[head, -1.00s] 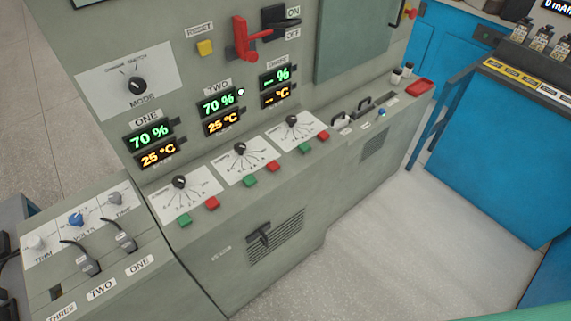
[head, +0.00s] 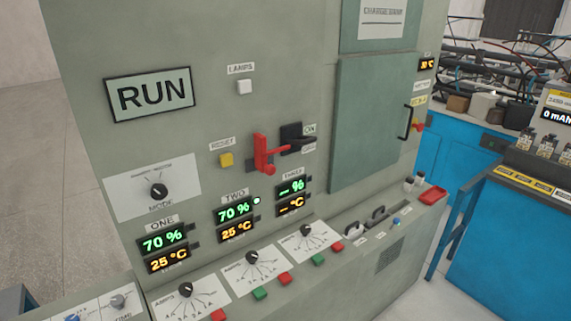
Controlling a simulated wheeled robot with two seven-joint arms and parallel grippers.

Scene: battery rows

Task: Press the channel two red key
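The channel two red key (head: 285,278) sits on the sloped ledge of the grey cabinet, to the right of the channel two green key (head: 260,293). Both are below the middle dial (head: 252,257). The TWO display (head: 234,211) reads 70 % in green, with 25 °C in orange below it. A small pale green lamp (head: 256,200) is lit beside it. Neither of my grippers shows in the head view.
Another red key (head: 218,315) lies at the bottom edge and a third red key (head: 335,245) farther right. A red lever (head: 263,154), yellow RESET button (head: 226,159) and RUN sign (head: 150,94) are above. Open floor lies at right, before a blue bench (head: 520,240).

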